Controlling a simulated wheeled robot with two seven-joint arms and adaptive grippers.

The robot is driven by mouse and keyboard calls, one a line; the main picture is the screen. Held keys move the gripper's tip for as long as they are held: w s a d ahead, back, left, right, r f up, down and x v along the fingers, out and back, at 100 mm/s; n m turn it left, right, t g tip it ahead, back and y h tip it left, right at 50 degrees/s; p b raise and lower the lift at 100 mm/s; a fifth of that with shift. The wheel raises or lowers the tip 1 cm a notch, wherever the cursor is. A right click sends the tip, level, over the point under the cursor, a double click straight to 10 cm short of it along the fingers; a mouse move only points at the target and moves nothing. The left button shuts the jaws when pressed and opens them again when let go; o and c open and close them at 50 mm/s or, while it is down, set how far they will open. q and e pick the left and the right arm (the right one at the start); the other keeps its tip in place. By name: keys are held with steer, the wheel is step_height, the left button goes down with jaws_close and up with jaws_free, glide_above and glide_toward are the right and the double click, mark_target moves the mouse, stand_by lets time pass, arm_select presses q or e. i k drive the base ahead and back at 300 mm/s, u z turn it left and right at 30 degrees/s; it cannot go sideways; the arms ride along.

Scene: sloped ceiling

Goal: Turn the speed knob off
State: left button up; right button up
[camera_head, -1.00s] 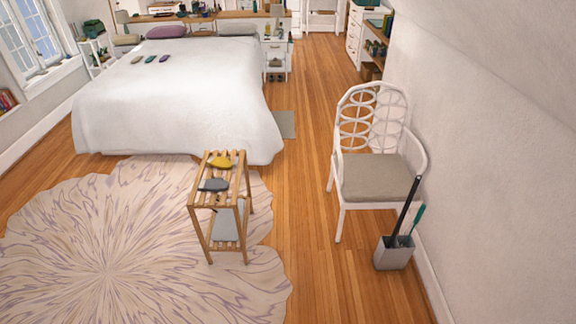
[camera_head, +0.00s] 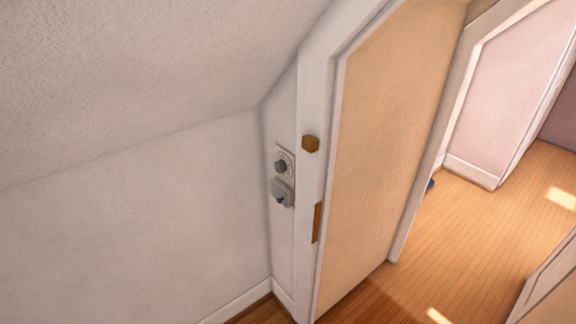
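Two grey wall controls sit one above the other on the narrow white wall strip left of the door frame. The upper one is a round knob (camera_head: 281,166) on a light plate. The lower one is a boxier grey control (camera_head: 281,193) with a small dark part at its front. I cannot tell which of them is the speed knob or read any marking. Neither of my grippers is in view.
A tan door panel (camera_head: 385,130) with a white frame stands right of the controls. A brass-coloured block (camera_head: 310,144) is on the frame. The ceiling (camera_head: 130,80) slopes down at the left. Open wooden floor (camera_head: 470,235) lies beyond at the right.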

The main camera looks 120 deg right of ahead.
mark_target(280, 167)
steer(key=z, duration=3.7)
